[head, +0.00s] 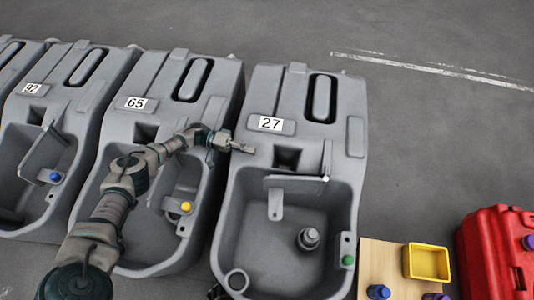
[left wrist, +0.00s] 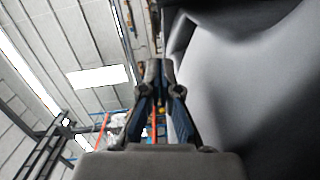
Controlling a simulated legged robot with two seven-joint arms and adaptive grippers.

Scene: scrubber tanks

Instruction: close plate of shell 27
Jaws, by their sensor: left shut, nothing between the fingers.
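Shell 27 (head: 347,195) is a grey tank with a white "27" label, in the middle of the head view. Its grey plate (head: 293,184) stands out below the dark square opening (head: 287,158), which is uncovered. A grey tab (head: 275,206) hangs below the plate. My left gripper (head: 250,149) is shut and empty, over the shell's upper left part, just below the label and left of the opening. It looks apart from the plate; I cannot tell whether it touches the shell. In the left wrist view its fingertips (left wrist: 155,67) are together beside a large grey surface. My right gripper is not in view.
Shell 65 (head: 215,85) and shell 92 (head: 110,72) stand to the left, close together. At the lower right are a wooden board (head: 376,255) with a yellow tray (head: 447,278) and a red case (head: 486,250). A grey bottle-like piece (head: 309,238) stands inside shell 27's basin. The floor behind is clear.

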